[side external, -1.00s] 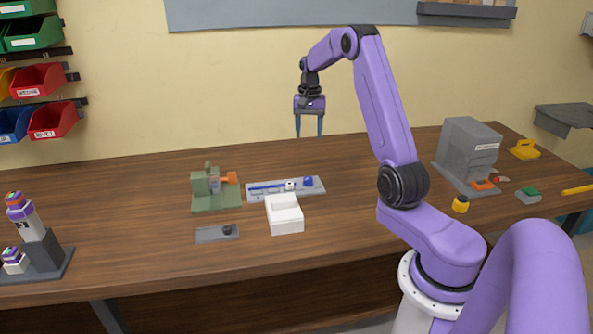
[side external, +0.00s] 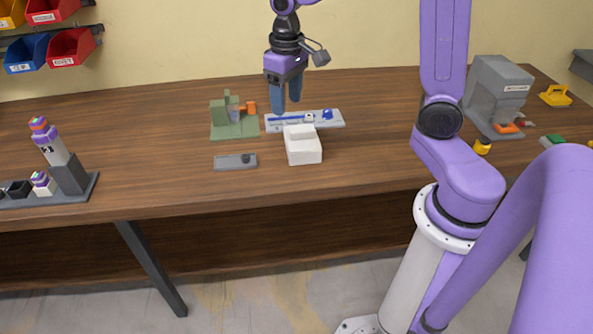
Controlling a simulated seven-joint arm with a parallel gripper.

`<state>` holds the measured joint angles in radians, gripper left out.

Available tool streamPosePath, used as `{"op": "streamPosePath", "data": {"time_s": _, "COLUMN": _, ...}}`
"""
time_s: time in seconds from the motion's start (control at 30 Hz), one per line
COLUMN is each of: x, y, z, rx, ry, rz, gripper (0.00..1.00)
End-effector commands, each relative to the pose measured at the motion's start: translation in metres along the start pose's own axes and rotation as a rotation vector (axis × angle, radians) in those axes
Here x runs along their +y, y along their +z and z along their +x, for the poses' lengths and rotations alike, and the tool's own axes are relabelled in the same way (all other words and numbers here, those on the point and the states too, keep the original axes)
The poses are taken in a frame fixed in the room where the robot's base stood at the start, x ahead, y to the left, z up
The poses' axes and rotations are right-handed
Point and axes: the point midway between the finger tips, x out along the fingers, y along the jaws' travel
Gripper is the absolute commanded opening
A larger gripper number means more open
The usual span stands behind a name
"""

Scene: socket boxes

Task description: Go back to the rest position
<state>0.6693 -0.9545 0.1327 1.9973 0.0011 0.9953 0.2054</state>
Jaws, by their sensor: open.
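My gripper (side external: 287,104) hangs pointing down over the back middle of the table, with its two blue-grey fingers apart and nothing seen between them. In the picture, its fingertips are just above the left part of a light grey tray (side external: 337,124) holding a blue rod and small blue parts. I cannot tell how high above the tray they are. A white box (side external: 303,150) stands in front of the tray. A green fixture (side external: 222,125) with an orange part is left of the fingers.
A grey stand (side external: 72,178) with a purple-and-white piece is at the left. A grey machine (side external: 496,90) and a yellow item (side external: 555,96) stand at the right. Colored bins (side external: 72,48) hang on the back wall. The wooden table (side external: 150,130) is clear between stand and fixture.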

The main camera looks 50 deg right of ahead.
Motion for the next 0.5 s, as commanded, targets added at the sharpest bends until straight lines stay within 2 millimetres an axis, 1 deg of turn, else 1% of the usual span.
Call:
{"op": "streamPosePath", "data": {"time_s": 0.03, "x": -0.013, "y": 0.015, "z": -0.002, "rx": 0.002, "ry": -0.001, "rz": -0.069, "gripper": 0.58}}
{"op": "streamPosePath", "data": {"time_s": 0.17, "x": -0.039, "y": 0.052, "z": -0.003, "rx": 0.003, "ry": -0.004, "rz": -0.238, "gripper": 0.58}}
{"op": "streamPosePath", "data": {"time_s": 0.2, "x": -0.046, "y": 0.064, "z": -0.003, "rx": 0.004, "ry": -0.005, "rz": -0.291, "gripper": 0.58}}
{"op": "streamPosePath", "data": {"time_s": 0.33, "x": -0.063, "y": 0.105, "z": -0.002, "rx": 0.006, "ry": -0.009, "rz": -0.463, "gripper": 0.58}}
{"op": "streamPosePath", "data": {"time_s": 0.5, "x": -0.073, "y": 0.159, "z": 0.002, "rx": 0.009, "ry": -0.014, "rz": -0.684, "gripper": 0.58}}
